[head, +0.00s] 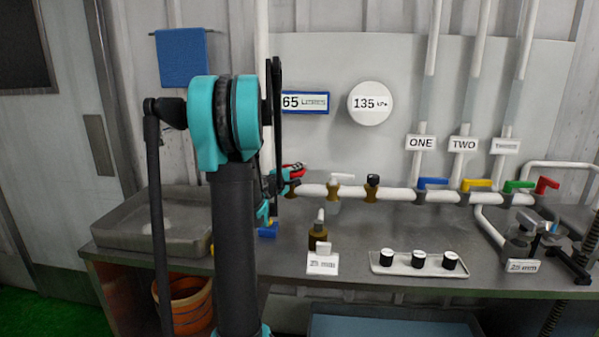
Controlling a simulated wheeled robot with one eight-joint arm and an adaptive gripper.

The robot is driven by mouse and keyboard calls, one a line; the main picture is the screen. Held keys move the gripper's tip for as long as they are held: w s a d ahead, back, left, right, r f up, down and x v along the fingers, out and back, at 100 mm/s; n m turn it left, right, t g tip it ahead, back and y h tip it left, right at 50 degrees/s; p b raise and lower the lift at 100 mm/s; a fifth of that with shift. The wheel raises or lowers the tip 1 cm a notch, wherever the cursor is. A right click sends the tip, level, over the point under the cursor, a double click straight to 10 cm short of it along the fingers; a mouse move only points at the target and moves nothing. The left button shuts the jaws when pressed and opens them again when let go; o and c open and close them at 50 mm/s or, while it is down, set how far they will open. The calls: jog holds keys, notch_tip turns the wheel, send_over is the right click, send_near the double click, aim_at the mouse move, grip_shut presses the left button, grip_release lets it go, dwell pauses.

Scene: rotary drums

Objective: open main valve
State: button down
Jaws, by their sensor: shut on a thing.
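A white horizontal pipe (400,194) runs along the wall panel above the bench. A valve with a red handle (297,168) sits at its left end, partly hidden by my gripper. My gripper (285,178) is at this red handle and appears shut on it. My arm hides much of the gripper and the wall left of the valve. No label reading "main" is visible. Other valves on the pipe have a blue handle (433,183), a yellow handle (477,185), a green handle (519,185) and another red handle (547,185).
The bench (345,240) holds a sink (165,235) at left, a brass fitting (318,236) with a "25 mm" card, and a white tray (400,266) with black caps. A round gauge (370,104) reads 135 and a display (305,102) reads 65. An orange bucket (190,305) stands below.

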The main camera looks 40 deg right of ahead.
aim_at(300, 176)
jog(key=n+t+y, duration=0.1)
jog(key=t, duration=0.1)
jog(key=n+t+y, duration=0.1)
jog(key=n+t, duration=0.1)
jog(key=w+n+t+y, duration=0.1)
jog(key=n+t, duration=0.1)
jog(key=t, duration=0.1)
jog(key=shift+w+d+y, duration=0.1)
jog(key=shift+d+y, duration=0.15)
jog(key=shift+y, duration=0.05)
jog(key=shift+w+a+n+t+y, duration=0.1)
jog(key=shift+w+n+t+y, duration=0.15)
jog(key=shift+n+t+y, duration=0.55)
jog(key=shift+w+n+t+y, duration=0.25)
jog(key=shift+n+t+y, duration=0.4)
jog(key=shift+y, duration=0.2)
jog(key=shift+w+a+n+t+y, duration=0.1)
jog(key=shift+w+n+t+y, duration=0.15)
jog(key=shift+n+t+y, duration=0.55)
jog(key=shift+y, duration=0.25)
jog(key=c, duration=1.5)
grip_release()
jog(key=v, duration=1.2)
